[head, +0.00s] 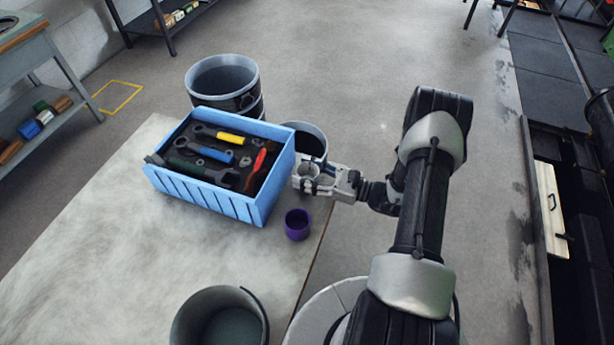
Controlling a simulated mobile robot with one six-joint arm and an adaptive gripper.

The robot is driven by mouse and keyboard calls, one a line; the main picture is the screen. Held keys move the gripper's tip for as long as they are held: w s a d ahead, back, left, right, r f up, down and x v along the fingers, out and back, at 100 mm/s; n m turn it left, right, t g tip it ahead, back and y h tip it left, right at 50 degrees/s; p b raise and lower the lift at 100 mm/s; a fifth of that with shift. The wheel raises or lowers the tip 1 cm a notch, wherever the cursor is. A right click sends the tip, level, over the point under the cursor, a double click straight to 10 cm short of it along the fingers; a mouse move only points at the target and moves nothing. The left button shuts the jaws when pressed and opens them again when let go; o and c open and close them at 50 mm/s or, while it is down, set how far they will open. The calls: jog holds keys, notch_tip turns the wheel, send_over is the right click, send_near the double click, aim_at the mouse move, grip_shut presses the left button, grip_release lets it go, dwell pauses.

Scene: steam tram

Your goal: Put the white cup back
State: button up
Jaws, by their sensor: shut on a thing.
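The white cup (308,173) is in the head view, just right of the blue crate's right end. My gripper (312,184) reaches in from the right and is shut on the cup, with its fingers partly covering the cup's side. The cup looks upright, its open mouth facing up. It is near the table's right edge; I cannot tell whether its base touches the table.
A blue crate (217,202) of tools stands close left of the cup. A small purple cup (297,224) stands in front, near the table (80,255) edge. A grey bucket (185,325) is at the front. Dark drums (256,95) stand behind the crate. The table's left part is clear.

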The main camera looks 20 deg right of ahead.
jog(key=shift+f, duration=0.3)
jog(key=shift+f, duration=0.15)
jog(key=o, duration=1.2)
jog(key=shift+r, duration=0.2)
